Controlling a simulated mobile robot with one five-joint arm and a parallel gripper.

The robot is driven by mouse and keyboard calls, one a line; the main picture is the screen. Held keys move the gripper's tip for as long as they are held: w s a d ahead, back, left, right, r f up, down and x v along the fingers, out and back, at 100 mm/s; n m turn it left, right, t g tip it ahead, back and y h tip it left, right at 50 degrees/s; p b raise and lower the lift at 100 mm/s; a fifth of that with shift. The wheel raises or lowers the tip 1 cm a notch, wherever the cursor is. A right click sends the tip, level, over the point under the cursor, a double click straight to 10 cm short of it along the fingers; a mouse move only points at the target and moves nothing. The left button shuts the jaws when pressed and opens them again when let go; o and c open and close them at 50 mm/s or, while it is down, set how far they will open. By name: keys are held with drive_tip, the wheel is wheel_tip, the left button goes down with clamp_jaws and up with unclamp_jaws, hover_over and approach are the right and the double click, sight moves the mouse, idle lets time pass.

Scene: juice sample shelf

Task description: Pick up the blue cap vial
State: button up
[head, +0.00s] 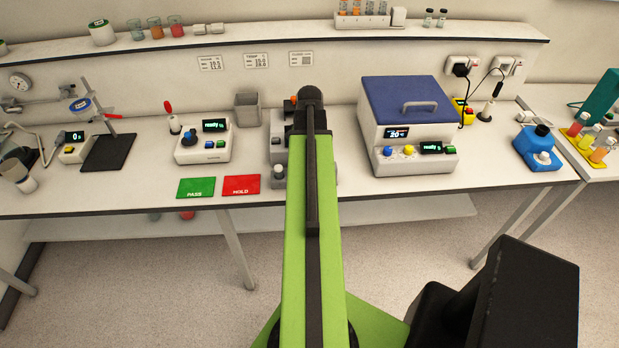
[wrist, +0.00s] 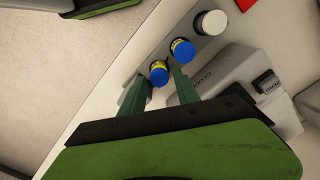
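In the wrist view, a blue cap vial with a yellow label (wrist: 158,74) stands in a grey rack (wrist: 193,33). A second blue cap vial (wrist: 182,50) stands just beyond it, then a white-capped vial (wrist: 210,22). My gripper (wrist: 160,82) is open, its two dark green fingers pointing at the rack. The nearest blue cap vial shows between the fingertips, with a gap to the left finger; I cannot tell how close the right finger is. In the head view my arm hides the gripper and both blue cap vials; the white-capped vial (head: 278,171) shows beside it.
A grey device (wrist: 235,85) lies close to the right finger in the wrist view. In the head view, a red HOLD card (head: 241,185) and green PASS card (head: 196,187) lie left of my arm. A blue-lidded machine (head: 405,125) stands to the right.

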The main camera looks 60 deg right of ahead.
wheel_tip(320, 180, down, 4)
drive_tip(key=shift+s+r+b, duration=0.1)
drive_tip(key=shift+r+b, duration=0.1)
drive_tip(key=shift+b, duration=0.95)
drive_tip(key=shift+r, duration=0.15)
clamp_jaws()
